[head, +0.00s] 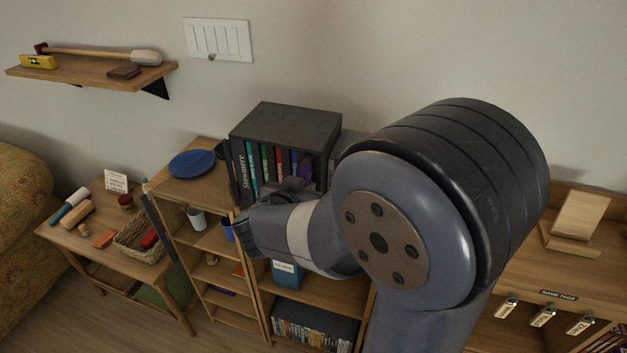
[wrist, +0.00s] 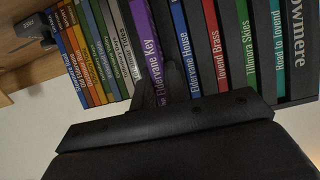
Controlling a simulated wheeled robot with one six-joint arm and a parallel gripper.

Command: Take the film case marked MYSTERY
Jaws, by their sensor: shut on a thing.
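In the head view the purple case (head: 305,164) shows in the dark case holder (head: 287,117), with my gripper (head: 292,185) in front and my arm hiding much of the row.
A blue case (wrist: 184,40) and a red case (wrist: 217,45) stand right of the purple one; several thin cases stand left. A blue plate (head: 192,163) lies on the shelf left of the holder. A blue box (head: 287,274) sits on the shelf below.

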